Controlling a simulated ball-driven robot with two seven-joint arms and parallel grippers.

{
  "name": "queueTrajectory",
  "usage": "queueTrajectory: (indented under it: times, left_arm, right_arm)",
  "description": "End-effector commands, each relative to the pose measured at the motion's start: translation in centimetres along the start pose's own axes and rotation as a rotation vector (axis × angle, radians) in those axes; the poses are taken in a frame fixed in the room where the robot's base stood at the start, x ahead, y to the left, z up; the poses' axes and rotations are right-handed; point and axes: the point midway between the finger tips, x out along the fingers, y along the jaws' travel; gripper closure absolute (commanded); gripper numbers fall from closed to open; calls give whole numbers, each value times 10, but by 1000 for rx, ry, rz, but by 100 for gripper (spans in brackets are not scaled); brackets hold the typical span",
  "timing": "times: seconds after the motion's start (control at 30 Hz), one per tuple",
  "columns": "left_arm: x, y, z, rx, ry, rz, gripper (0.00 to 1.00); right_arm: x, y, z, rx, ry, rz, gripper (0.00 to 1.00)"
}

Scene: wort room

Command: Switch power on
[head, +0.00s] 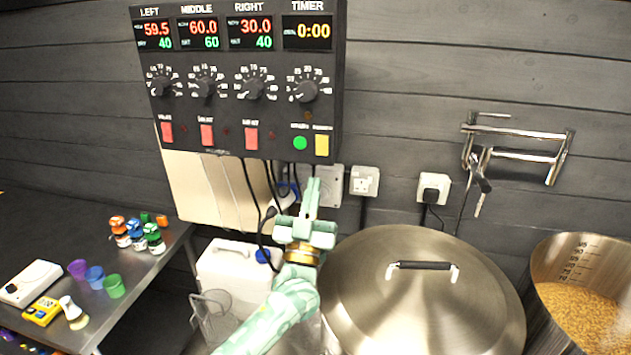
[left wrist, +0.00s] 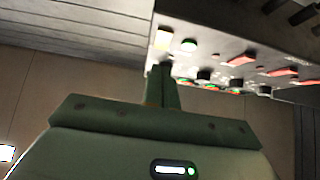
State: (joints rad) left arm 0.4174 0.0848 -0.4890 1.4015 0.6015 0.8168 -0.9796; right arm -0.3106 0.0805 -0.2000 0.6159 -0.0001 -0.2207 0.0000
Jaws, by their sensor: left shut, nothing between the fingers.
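The black control panel (head: 240,80) hangs on the wall with its LEFT, MIDDLE, RIGHT and TIMER displays lit. Below its knobs are red switches (head: 207,134), a green button (head: 300,143) and a yellow button (head: 322,145). A pale wall box (head: 329,184) sits below the panel. My left gripper (head: 312,184) is shut and empty, fingers up, just below the panel's lower right edge and in front of the wall box's left part. My right gripper is not in view.
A wall socket (head: 364,181) and a plugged socket (head: 433,189) are on the wall. A large lidded steel pot (head: 420,300) stands right of my arm, a white jerrycan (head: 232,270) left of it. Cables (head: 252,195) hang below the panel. A metal table (head: 150,270) is at left.

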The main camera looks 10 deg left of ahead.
Motion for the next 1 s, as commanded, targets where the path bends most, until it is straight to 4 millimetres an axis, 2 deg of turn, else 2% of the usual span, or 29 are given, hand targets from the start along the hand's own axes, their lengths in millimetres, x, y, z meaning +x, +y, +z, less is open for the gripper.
queueTrajectory:
  times: [0.27, 0.4, 0.6, 1.0]
  left_arm:
    - [-49, 0, 12, -1, -2, -1, 100]
    - [-66, -1, 14, 0, -1, -1, 100]
    - [-73, 0, 14, 1, 1, -1, 100]
    - [-73, 0, 14, 0, 1, -1, 100]
  right_arm:
    - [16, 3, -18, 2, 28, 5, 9]
    - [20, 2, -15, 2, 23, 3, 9]
    - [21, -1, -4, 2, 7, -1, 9]
    - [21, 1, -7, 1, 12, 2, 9]
